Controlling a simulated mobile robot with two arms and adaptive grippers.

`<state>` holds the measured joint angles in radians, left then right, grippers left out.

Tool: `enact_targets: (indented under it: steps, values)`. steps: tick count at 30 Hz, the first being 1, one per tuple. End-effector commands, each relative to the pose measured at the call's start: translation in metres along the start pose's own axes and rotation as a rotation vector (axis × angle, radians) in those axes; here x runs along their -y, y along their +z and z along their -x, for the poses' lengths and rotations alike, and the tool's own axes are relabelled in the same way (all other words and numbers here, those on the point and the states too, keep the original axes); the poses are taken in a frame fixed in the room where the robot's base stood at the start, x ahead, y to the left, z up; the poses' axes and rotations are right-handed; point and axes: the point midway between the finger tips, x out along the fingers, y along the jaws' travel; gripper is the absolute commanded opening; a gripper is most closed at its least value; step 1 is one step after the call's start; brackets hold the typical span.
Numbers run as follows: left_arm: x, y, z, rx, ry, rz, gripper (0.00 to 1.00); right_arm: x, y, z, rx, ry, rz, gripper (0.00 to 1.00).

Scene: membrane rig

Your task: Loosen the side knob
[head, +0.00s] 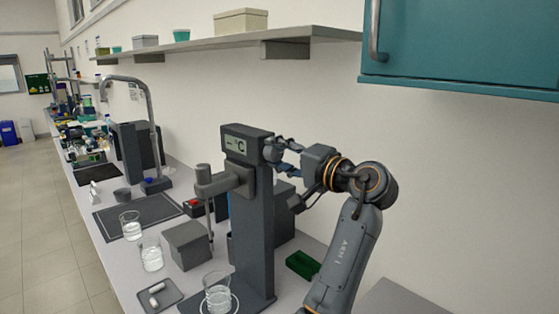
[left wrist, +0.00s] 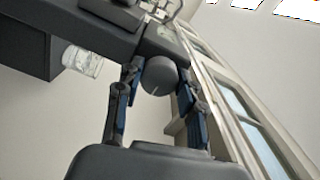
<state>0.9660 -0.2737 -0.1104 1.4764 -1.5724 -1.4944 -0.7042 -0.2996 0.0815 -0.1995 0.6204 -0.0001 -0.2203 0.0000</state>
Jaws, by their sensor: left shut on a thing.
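The membrane rig is a dark grey column (head: 253,235) with a display head (head: 247,143) reading "°C" and a side arm (head: 222,182) to the left. The side knob (left wrist: 160,77) is a dark round ball on the rig's side in the left wrist view, with a fine light mark on its face. My left gripper (head: 279,154) reaches the right side of the display head. In the left wrist view its two blue-padded fingers are shut on the knob, one on each side. In the head view the fingers largely hide the knob. My right gripper is not in view.
Glass beakers (head: 218,294) stand at the rig's foot and along the bench, near a grey box (head: 187,244) and a small tray (head: 159,296). A green tray (head: 304,265) lies right of the column. A teal cabinet (head: 460,45) hangs upper right; a shelf (head: 230,42) runs above.

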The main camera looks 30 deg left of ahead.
Motion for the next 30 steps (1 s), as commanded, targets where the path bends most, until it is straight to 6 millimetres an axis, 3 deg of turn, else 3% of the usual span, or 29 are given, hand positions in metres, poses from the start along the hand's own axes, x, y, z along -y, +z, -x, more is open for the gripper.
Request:
enact_targets:
  steps: [15,16,19,30]
  values:
    - [0.0052,-0.0008,-0.0007,-0.004,-0.009,0.025,0.07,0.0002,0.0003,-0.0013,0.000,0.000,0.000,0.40]
    - [0.0053,-0.0008,-0.0006,-0.004,-0.009,0.025,0.43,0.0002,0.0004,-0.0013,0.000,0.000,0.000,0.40]
    - [0.0048,-0.0007,-0.0005,-0.003,-0.008,0.024,0.61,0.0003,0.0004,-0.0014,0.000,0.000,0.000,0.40]
    - [0.0062,-0.0013,-0.0001,-0.002,-0.004,0.021,0.61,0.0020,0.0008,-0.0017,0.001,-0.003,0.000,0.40]
